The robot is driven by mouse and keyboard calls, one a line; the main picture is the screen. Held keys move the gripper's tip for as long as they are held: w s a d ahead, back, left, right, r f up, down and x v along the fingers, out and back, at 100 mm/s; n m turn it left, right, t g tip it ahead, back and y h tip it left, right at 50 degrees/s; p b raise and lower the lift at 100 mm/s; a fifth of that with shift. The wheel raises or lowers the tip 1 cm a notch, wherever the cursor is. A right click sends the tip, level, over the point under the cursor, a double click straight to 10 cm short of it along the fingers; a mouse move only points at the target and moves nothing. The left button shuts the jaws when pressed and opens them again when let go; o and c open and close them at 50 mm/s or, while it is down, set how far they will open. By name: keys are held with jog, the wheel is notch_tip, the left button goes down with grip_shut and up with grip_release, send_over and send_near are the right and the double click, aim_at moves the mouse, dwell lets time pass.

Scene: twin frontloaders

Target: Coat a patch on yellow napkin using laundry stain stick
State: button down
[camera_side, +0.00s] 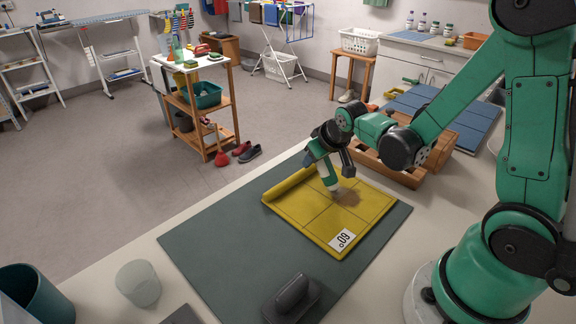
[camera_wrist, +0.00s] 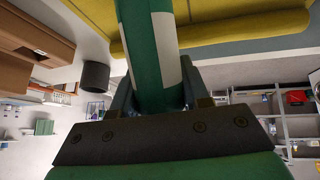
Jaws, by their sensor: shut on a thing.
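The yellow napkin (camera_side: 318,217) lies on a dark green mat (camera_side: 215,240), with its left edge rolled or folded up. Crease lines divide it, a white tag marked 60° sits at its front edge, and a brownish patch (camera_side: 348,196) shows near its middle. My gripper (camera_side: 325,166) is over the napkin, shut on the laundry stain stick (camera_side: 331,180), a green and white tube. The tube points down with its lower end at or just above the brownish patch; I cannot tell if it touches. In the wrist view the stick (camera_wrist: 152,50) stands between the fingers, and the napkin (camera_wrist: 235,28) shows beyond.
A dark grey block-like object (camera_side: 291,298) stands on the mat's front edge. A wooden tray (camera_side: 400,172) stands behind the napkin. The mat's left part is clear.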

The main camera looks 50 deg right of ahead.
aim_at(328, 171)
jog(key=shift+w, duration=1)
jog(key=shift+a, duration=0.65)
jog(key=shift+s, duration=3.35)
jog(key=shift+s+a, duration=0.1)
jog(key=shift+s, duration=1.4)
jog(key=shift+r, duration=0.1)
jog(key=shift+r, duration=2.95)
